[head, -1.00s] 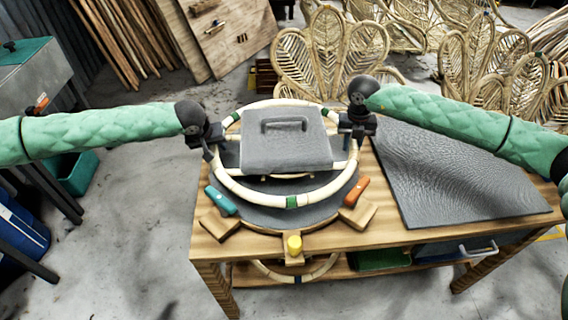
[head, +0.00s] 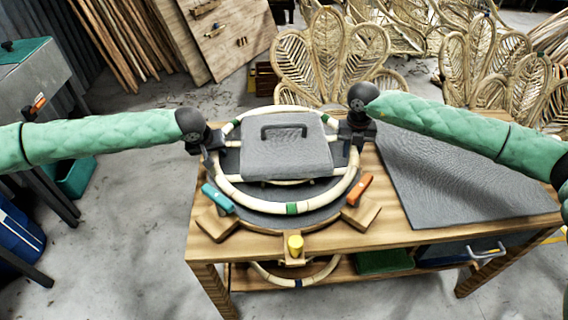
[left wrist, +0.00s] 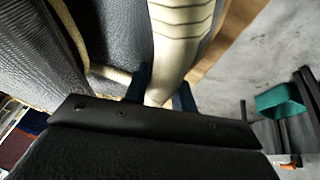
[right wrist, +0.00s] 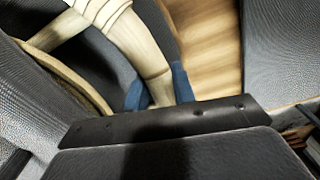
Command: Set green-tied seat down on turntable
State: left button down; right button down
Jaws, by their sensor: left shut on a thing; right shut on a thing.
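The green-tied seat is a pale rattan ring (head: 260,204) with green bindings, one at its front (head: 292,209). It lies over the dark round turntable (head: 325,214); whether it touches the surface I cannot tell. My left gripper (head: 213,143) is shut on the ring's left side; the rattan shows between its blue fingers in the left wrist view (left wrist: 160,92). My right gripper (head: 354,137) is shut on the ring's right side, also seen in the right wrist view (right wrist: 157,92). A grey block with a handle (head: 287,150) sits inside the ring and hides part of it.
A teal-handled clamp (head: 218,199), an orange-handled clamp (head: 360,189) and a yellow knob (head: 295,245) sit around the turntable's front. A grey mat (head: 460,180) covers the bench's right. Another ring (head: 298,282) lies on the lower shelf. Rattan chair backs (head: 330,55) stand behind.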

pick_arm(q)
jog(key=shift+w+a+f, duration=0.1)
jog(key=shift+a+f, duration=0.1)
jog(key=shift+f, duration=0.05)
pick_arm(e)
jog(key=shift+d+f, duration=0.2)
jog(key=shift+f, duration=0.05)
pick_arm(q)
jog(key=c, duration=1.4)
grip_release()
pick_arm(e)
jog(key=c, duration=1.4)
grip_release()
pick_arm(q)
jog(key=shift+o, duration=1.3)
pick_arm(e)
jog(key=shift+o, duration=1.3)
pick_arm(q)
jog(key=shift+d, duration=0.1)
pick_arm(e)
jog(key=shift+a+r, duration=0.1)
pick_arm(q)
jog(key=shift+r, duration=0.2)
